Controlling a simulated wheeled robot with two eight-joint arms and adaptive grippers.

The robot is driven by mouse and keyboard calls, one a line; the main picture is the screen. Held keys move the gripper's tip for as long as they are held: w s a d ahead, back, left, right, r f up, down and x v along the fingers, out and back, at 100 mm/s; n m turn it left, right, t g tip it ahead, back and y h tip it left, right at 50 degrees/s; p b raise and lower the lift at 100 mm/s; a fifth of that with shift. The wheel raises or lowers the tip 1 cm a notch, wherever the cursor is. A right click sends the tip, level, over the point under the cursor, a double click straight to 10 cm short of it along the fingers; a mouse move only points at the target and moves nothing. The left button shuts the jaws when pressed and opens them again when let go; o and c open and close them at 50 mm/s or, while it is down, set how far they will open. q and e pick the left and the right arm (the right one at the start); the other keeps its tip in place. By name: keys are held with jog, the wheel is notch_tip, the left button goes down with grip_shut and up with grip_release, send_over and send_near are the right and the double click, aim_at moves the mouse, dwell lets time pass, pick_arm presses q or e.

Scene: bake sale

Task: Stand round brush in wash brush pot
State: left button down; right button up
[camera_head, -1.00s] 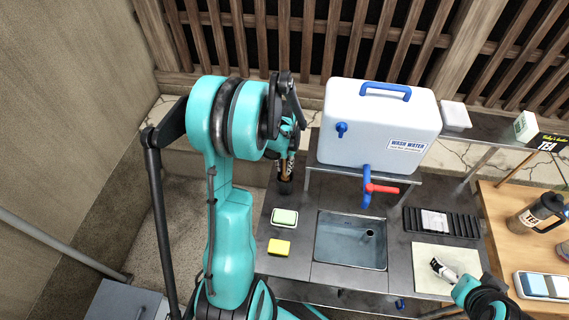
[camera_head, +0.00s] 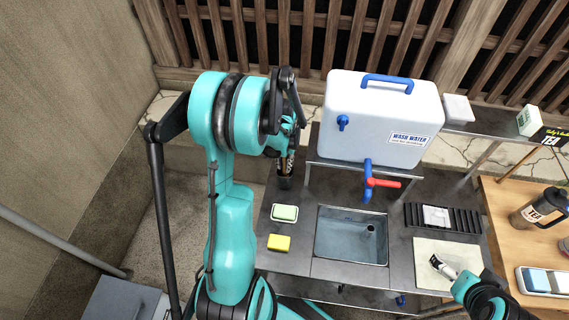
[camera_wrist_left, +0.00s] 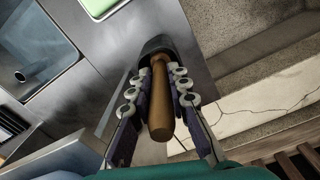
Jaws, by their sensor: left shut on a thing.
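My left gripper (camera_head: 288,150) is at the far left end of the metal wash counter. It is shut on the brown wooden handle of the round brush (camera_wrist_left: 160,105), with a finger on each side in the left wrist view. The brush points down with its lower end at the dark wash brush pot (camera_head: 284,183); the pot also shows in the left wrist view (camera_wrist_left: 157,44). The bristles are hidden, apparently inside the pot. Whether the brush touches the bottom cannot be seen. My right gripper (camera_head: 438,263) is over a pale mat at the lower right; its finger gap is unclear.
A green-and-white soap block (camera_head: 285,213) and a yellow sponge (camera_head: 279,243) lie near the pot, left of the sink (camera_head: 350,235). The white wash water container (camera_head: 382,118) with a red-handled tap stands behind. A black rack (camera_head: 460,217) is right of the sink.

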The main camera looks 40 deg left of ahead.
pick_arm(q)
jog(key=shift+f+b, duration=0.4)
jog(key=c, duration=1.4)
grip_release()
jog(key=shift+o, duration=0.2)
notch_tip(320, 180, up, 14)
jog(key=p, duration=0.9)
